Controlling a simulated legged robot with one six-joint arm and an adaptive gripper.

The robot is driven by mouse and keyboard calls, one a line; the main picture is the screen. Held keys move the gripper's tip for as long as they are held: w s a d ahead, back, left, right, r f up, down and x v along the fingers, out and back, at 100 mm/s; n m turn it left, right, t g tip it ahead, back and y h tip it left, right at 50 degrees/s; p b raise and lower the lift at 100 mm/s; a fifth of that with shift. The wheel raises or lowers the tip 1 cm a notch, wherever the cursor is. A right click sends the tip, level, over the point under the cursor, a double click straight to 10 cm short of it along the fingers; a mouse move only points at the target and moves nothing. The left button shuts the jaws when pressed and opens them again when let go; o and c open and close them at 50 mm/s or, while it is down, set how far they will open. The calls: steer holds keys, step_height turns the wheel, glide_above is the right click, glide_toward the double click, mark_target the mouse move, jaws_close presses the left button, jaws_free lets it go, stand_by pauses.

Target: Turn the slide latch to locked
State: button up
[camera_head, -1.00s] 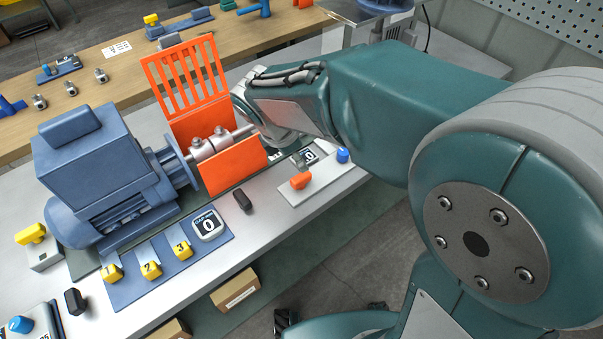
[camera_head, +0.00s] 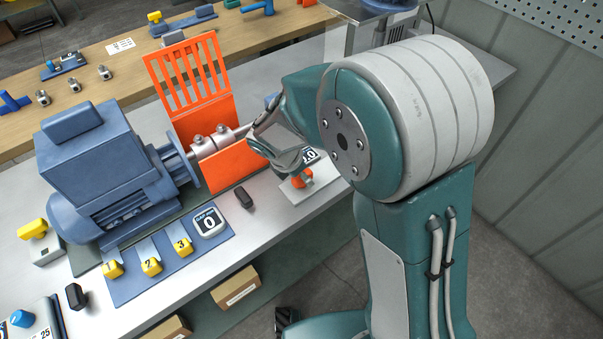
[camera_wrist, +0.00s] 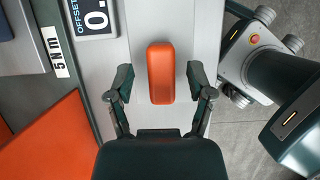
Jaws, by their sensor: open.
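The orange handle (camera_wrist: 161,73), which I take to be the slide latch, is a rounded bar on a pale plate (camera_wrist: 137,20). In the wrist view it stands lengthwise up and down the picture, between the fingers of my gripper (camera_wrist: 160,78). The fingers are open, one on each side, with a gap to the handle on both sides. In the head view the orange handle (camera_head: 300,182) shows just under my gripper (camera_head: 293,172), which partly covers it. I see no locked or open marking on the plate.
An offset display (camera_wrist: 93,15) sits beside the handle, with a "5 N m" label (camera_wrist: 55,52) near it. An orange guard (camera_head: 232,172) and the blue motor (camera_head: 100,170) stand to the left. A black block (camera_head: 244,197) lies on the bench. The floor shows beyond the bench edge.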

steer(key=shift+f, duration=0.15)
jaws_close()
